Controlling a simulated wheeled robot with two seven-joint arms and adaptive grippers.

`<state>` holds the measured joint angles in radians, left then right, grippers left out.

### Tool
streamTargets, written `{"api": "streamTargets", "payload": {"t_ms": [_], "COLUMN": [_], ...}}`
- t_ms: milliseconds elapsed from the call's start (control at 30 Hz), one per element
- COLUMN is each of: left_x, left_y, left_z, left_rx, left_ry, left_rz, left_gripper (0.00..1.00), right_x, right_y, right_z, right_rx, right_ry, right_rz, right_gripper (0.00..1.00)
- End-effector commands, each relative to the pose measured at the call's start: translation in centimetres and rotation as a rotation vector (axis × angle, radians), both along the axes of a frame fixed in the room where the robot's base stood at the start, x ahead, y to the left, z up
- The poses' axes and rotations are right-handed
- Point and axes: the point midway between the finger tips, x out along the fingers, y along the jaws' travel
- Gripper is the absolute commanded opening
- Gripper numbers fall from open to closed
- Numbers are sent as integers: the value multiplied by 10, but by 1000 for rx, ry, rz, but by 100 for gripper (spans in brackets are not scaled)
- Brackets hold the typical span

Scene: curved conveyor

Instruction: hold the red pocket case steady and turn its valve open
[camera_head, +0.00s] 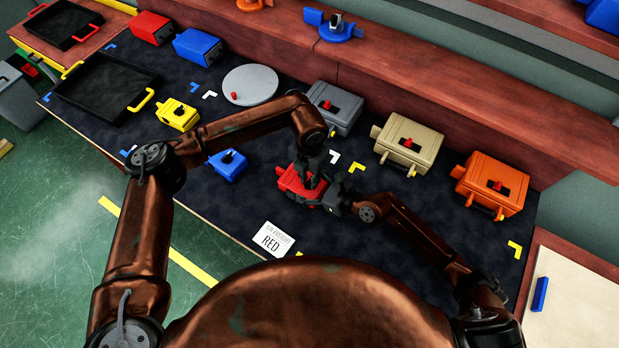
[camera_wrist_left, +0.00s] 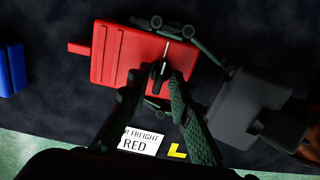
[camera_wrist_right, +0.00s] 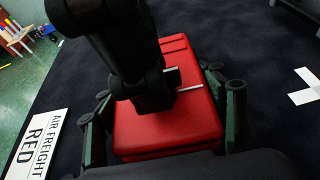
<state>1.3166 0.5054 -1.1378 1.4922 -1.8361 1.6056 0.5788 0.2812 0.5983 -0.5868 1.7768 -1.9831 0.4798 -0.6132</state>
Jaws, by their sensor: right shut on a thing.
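The red pocket case (camera_head: 290,181) lies on the dark mat in front of me; it also shows in the left wrist view (camera_wrist_left: 122,58) and in the right wrist view (camera_wrist_right: 165,132). A small dark valve handle (camera_wrist_left: 157,74) with a thin pale bar stands on its top. My right gripper (camera_wrist_right: 165,110) is shut on the case, one finger against each side. My left gripper (camera_head: 312,178) points down over the case from above. Its fingers (camera_wrist_left: 158,88) are a little apart, one on either side of the valve; contact is not clear. The left gripper hides part of the case top.
A white card reading "AIR FREIGHT RED" (camera_head: 273,239) lies in front of the case. A blue case (camera_head: 228,165) is to its left. Grey (camera_head: 335,107), beige (camera_head: 408,140) and orange (camera_head: 492,182) cases stand behind and to the right. Bare mat lies around the red case.

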Motion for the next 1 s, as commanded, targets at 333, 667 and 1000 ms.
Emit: {"api": "streamTargets", "payload": {"t_ms": [333,667,1000], "left_x": [0,0,0], "left_y": [0,0,0], "left_z": [0,1,1], "left_rx": [0,-1,0], "left_ry": [0,1,-1], "left_rz": [-1,-8,-148], "left_gripper": [0,0,0], "right_x": [0,0,0], "right_y": [0,0,0], "right_z": [-1,-1,-1], "right_rx": [-1,-1,-1], "right_ry": [1,1,1], "right_rz": [0,0,0], "right_gripper": [26,26,26]}}
